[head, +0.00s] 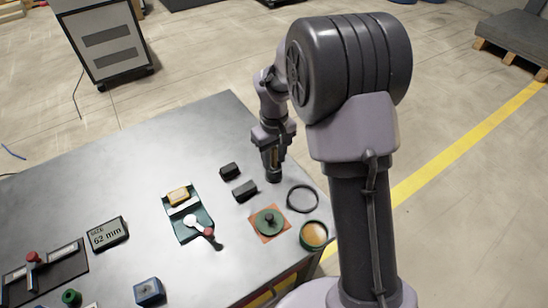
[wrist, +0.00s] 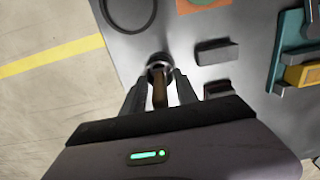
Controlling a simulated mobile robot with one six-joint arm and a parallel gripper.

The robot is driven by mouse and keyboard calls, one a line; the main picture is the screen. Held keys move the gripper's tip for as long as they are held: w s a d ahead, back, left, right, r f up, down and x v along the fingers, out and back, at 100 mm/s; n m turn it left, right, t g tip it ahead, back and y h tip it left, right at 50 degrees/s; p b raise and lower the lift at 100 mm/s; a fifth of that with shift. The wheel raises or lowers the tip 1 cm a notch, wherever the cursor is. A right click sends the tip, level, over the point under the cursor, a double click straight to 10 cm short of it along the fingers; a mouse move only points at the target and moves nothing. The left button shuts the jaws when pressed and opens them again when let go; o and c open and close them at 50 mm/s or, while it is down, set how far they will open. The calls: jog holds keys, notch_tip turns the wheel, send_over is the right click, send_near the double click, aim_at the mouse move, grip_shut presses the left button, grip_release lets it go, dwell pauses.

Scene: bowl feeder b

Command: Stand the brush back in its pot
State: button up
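The brush shows as a brown handle (wrist: 160,91) between my gripper's fingers in the wrist view, upright along the gripper. Its lower end is hidden. The dark round pot (wrist: 157,62) is just beyond the fingertips, and in the head view the pot (head: 273,176) stands on the table near its right edge. My gripper (head: 273,165) points down directly over the pot, its fingertips close to the rim. In the wrist view my gripper (wrist: 161,76) has a finger on each side of the handle; whether they press on it is unclear. How deep the brush sits is hidden.
Two dark blocks (head: 245,190) (head: 230,171) lie left of the pot. A black ring (head: 302,199), a green disc on an orange square (head: 269,222) and a round amber-filled dish (head: 314,235) are nearer the front. A green tray (head: 196,228) lies further left.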

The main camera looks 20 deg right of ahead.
notch_tip(320, 180, up, 12)
jog(key=p, duration=0.4)
jog(key=shift+p, duration=0.35)
jog(key=s+a+r+m+t, duration=0.1)
jog(key=s+r+m+t, duration=0.15)
jog(key=s+r, duration=0.55)
jog(key=s+a+r+m+t+y, duration=0.1)
jog(key=s+r+m, duration=0.1)
jog(key=s, duration=0.6)
jog(key=s+a+r+m+t+y, duration=0.1)
jog(key=s+a+r+m+t, duration=0.1)
jog(key=s, duration=0.7)
jog(key=shift+r+m, duration=0.45)
jog(key=shift+m, duration=0.3)
